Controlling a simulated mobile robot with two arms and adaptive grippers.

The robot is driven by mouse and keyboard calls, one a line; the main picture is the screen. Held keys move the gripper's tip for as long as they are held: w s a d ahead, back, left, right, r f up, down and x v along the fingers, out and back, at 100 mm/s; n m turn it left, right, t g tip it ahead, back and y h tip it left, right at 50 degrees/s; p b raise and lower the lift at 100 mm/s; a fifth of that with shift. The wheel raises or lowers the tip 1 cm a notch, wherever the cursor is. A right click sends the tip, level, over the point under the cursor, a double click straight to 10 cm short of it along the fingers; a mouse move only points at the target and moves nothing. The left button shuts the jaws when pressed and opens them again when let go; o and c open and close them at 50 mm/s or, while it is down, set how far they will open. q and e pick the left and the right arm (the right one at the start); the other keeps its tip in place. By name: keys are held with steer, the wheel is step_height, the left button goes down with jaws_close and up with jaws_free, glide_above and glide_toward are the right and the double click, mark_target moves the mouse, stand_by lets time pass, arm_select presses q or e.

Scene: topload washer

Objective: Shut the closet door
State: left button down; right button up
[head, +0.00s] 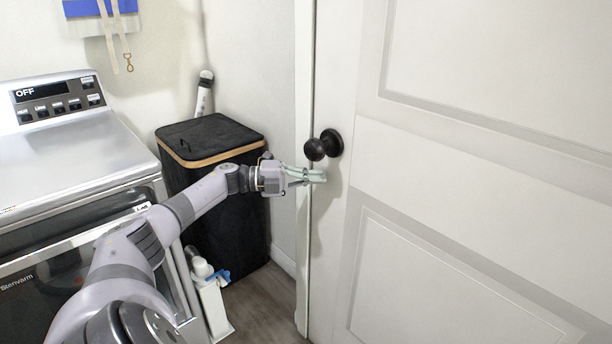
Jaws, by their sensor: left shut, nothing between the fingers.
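The white panelled closet door (452,160) fills the right side of the head view. Its edge shows as a vertical line near the white door frame (304,80). A round black knob (322,146) sits near that edge. My left gripper (322,177) is shut and empty, just below the knob, with its fingertips in front of the door's edge area. Whether the fingertips touch the door cannot be told. My right gripper is not in view.
A grey washer (75,150) with a display reading OFF stands at the left. A black hamper (215,190) with a wooden rim stands behind my left arm.

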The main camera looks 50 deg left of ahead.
arm_select(q)
steer(key=shift+a+r, duration=0.5)
steer(key=shift+a, duration=0.35)
steer(key=d+f+v, duration=0.1)
steer(key=v, duration=0.5)
steer(key=shift+s+a, duration=0.2)
steer(key=shift+s, duration=0.35)
